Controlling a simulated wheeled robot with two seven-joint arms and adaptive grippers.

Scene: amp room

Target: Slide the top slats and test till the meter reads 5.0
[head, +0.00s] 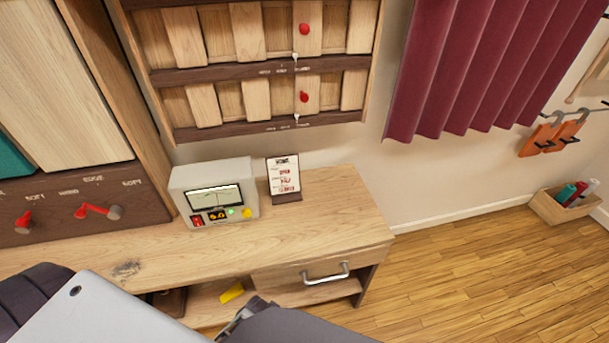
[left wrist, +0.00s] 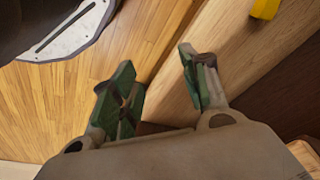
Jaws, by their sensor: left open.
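The upper slat row (head: 247,31) has upright pale wooden slats with gaps between them and a red knob (head: 304,29) on one slat. A lower slat row (head: 256,98) below it has its own red knob (head: 304,97). White pointers sit on the dark rails beneath. The meter (head: 177,188) is a cream box on the desk with a lit screen, a green light and a yellow button; its reading is too small to tell. My left gripper (left wrist: 155,58) is open and empty in the left wrist view, low over the floor beside the wooden furniture. My right gripper is not seen.
An instruction card (head: 284,174) stands right of the meter on the desk (head: 330,215). The desk has a drawer handle (head: 325,274); a yellow object (head: 232,292) lies on the shelf below. A left panel has red levers (head: 92,210).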

